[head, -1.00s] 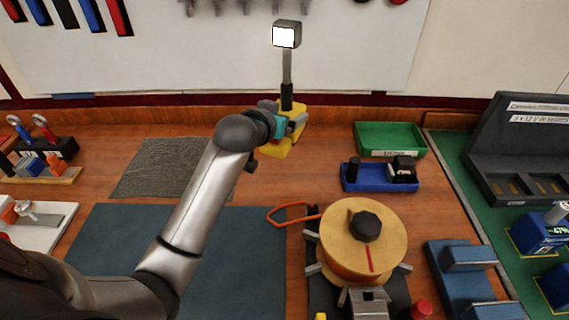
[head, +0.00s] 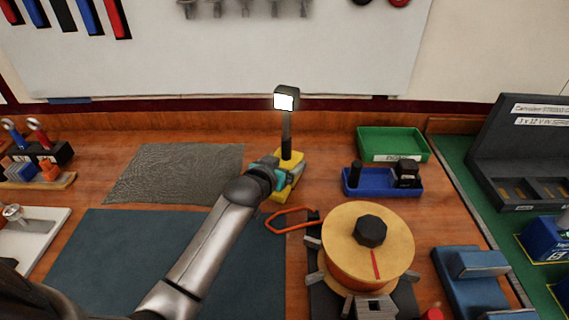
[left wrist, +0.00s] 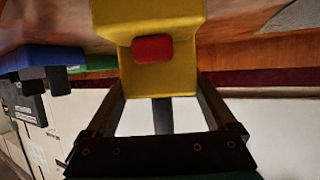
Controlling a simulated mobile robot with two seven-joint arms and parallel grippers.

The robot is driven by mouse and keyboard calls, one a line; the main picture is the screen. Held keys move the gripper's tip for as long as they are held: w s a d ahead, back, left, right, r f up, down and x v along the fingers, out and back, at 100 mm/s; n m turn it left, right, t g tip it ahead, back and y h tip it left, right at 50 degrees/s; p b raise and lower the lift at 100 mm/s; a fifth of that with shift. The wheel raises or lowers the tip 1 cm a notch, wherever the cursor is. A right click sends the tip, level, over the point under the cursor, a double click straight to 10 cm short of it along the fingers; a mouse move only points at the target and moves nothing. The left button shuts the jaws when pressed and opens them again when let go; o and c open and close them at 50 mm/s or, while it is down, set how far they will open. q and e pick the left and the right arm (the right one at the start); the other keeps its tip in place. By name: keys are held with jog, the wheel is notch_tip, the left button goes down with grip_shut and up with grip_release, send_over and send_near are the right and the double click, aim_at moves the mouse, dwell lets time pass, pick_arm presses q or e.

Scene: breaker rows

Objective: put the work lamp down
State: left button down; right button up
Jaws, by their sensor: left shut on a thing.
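The work lamp (head: 287,182) has a yellow base, a dark post and a lit square head. It stands upright near the back middle of the bench in the head view. My left gripper (head: 282,170) is shut on it, low down at the yellow part. In the left wrist view, the fingers lie on both sides of the lamp's yellow body (left wrist: 152,75), which has a red button. The base is at or very near the wood; I cannot tell whether it touches. My right gripper is not in view.
A grey mat (head: 170,175) lies left of the lamp. A green tray (head: 392,138) and a blue tray (head: 380,190) are to its right. A wooden spool (head: 345,225) and an orange wire loop (head: 275,225) are in front. Bare wood surrounds the lamp.

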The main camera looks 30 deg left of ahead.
pick_arm(q)
jog(key=shift+r, duration=0.1)
grip_release()
jog(key=shift+f, duration=0.2)
jog(key=shift+r, duration=0.2)
jog(key=p+v, duration=0.2)
jog(key=v, duration=1)
jog(key=shift+p, duration=0.35)
jog(key=shift+s+f, duration=0.1)
jog(key=shift+f, duration=0.05)
